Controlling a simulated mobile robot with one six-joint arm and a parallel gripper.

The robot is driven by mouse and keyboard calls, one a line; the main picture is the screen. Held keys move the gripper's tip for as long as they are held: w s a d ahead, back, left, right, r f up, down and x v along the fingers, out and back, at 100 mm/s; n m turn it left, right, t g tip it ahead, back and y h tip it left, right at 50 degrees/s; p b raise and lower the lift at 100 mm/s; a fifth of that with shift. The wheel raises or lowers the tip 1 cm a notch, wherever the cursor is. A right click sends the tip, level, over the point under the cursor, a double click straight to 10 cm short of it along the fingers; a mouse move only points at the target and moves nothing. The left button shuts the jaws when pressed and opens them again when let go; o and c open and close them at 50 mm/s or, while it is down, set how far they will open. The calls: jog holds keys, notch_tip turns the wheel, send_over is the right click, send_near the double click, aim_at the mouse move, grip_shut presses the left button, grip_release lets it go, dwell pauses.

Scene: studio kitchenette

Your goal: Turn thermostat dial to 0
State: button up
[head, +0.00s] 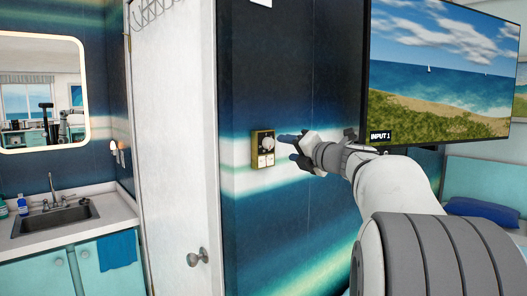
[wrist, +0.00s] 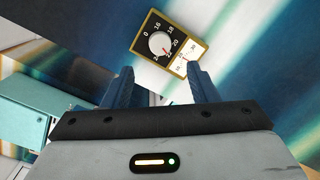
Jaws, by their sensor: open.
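The thermostat (head: 258,161) is a small gold-framed box on the blue patterned wall, with a round white dial (head: 267,143) and two light panels below. In the wrist view the thermostat (wrist: 179,58) looks tilted, and its white dial (wrist: 162,44) has numbers around it, including 0, 16, 18 and 20. A red pointer mark on the dial lies near its lower right, away from the 0. My gripper (head: 289,150) is just right of the thermostat in the head view. In the wrist view its blue fingers (wrist: 163,85) are apart with nothing between them, short of the dial.
A white door (head: 173,150) with a round knob (head: 198,257) stands left of the thermostat. A wall screen (head: 440,70) hangs to the right, behind my arm. A sink counter (head: 60,225) and a mirror (head: 42,92) are at the far left.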

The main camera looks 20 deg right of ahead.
aim_at(269, 143)
jog(key=p+x, duration=0.1)
jog(key=x, duration=0.6)
jog(key=shift+w, duration=0.35)
jog(key=shift+c, duration=0.2)
jog(key=c, duration=0.9)
jog(key=shift+a, duration=0.3)
jog(key=shift+d+r, duration=0.1)
